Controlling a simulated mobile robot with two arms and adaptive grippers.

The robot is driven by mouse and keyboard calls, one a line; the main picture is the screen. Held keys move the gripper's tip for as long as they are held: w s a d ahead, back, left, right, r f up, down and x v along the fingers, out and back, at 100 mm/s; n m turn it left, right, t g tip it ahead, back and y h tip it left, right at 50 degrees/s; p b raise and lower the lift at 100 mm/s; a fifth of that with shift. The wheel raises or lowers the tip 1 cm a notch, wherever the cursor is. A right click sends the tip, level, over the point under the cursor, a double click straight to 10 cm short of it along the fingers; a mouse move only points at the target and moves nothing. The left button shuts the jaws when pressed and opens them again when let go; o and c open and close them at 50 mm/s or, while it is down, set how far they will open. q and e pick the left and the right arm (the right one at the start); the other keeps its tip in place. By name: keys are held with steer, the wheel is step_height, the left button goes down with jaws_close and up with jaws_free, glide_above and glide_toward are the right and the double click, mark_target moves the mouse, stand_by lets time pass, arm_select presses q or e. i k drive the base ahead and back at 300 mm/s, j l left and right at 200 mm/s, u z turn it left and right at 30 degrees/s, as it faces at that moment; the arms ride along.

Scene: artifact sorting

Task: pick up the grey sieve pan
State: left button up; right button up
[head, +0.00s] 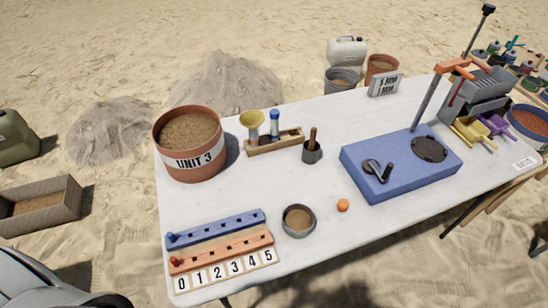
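The grey sieve pan (286,226) is a small round pan with a grey rim and a sandy-brown inside. It sits flat on the white table (250,198) near its front edge, right of the numbered strip. Nothing touches it or covers it. I cannot tell whether the brown inside is mesh or sand. Neither of my grippers shows in the head view.
A small orange ball (343,205) lies just right of the pan. Peg racks with a number strip (226,269) stand left of it. A blue crank box (385,195) is to the right. The UNIT 3 bucket (190,165) and a dark mortar (312,154) stand behind.

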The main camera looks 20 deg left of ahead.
mark_target(299, 219)
steer(key=i+l, duration=0.15)
steer(key=l, duration=0.25)
steer(key=i+l, duration=0.1)
steer(key=l, duration=0.25)
steer(key=i+l, duration=0.15)
steer(key=l, duration=0.25)
steer(key=i+l, duration=0.15)
steer(key=l, duration=0.25)
steer(key=l+u, duration=0.1)
steer(key=u, duration=0.35)
steer(key=l+u, duration=0.15)
steer(key=u, duration=0.25)
steer(key=l+u, duration=0.15)
steer(key=u, duration=0.3)
steer(key=i, duration=0.05)
